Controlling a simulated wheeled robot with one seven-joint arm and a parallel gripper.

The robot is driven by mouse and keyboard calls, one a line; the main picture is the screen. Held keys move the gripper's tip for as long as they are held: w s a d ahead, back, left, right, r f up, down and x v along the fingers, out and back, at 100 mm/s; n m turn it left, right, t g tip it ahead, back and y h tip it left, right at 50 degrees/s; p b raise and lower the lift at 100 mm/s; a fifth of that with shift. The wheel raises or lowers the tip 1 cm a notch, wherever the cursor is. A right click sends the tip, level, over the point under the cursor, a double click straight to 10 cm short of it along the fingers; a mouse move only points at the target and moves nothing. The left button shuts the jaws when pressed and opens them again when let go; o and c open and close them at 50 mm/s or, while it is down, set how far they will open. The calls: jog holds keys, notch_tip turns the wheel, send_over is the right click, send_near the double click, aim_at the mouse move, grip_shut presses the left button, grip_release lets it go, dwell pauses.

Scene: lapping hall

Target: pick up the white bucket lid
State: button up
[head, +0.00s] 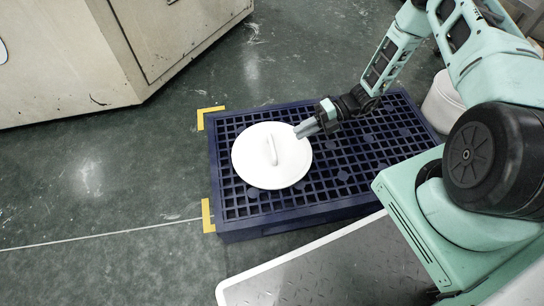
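The white bucket lid (252,168) is a round white disc with a raised bar handle (272,150) across its middle. It lies flat on the left part of a dark blue grid pallet (227,203). My gripper (299,132) comes in from the right, with its grey fingers pointing left at the lid's upper right edge. The fingertips appear just above or beside the lid's rim, apart from the handle. Whether they touch the rim cannot be told from this view. The fingers overlap in this view, so their gap is not visible. Nothing is seen held between them.
A pale cabinet (75,50) stands at the upper left. Yellow corner marks (207,215) lie on the floor at the pallet's left side. A white bucket-like container (442,105) stands behind my arm at the right.

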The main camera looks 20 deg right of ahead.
aim_at(272, 143)
jog(key=b+x, duration=0.2)
jog(key=x, duration=0.3)
jog(key=shift+a+f, duration=0.15)
jog(key=shift+a, duration=0.05)
jog(key=b+x, duration=0.2)
jog(key=x, duration=0.1)
jog(key=w+b+x, duration=0.1)
jog(key=b, duration=0.1)
jog(key=shift+f, duration=0.3)
jog(key=shift+a, duration=0.35)
jog(key=shift+a+r, duration=0.1)
jog(key=shift+a, duration=0.05)
grip_shut()
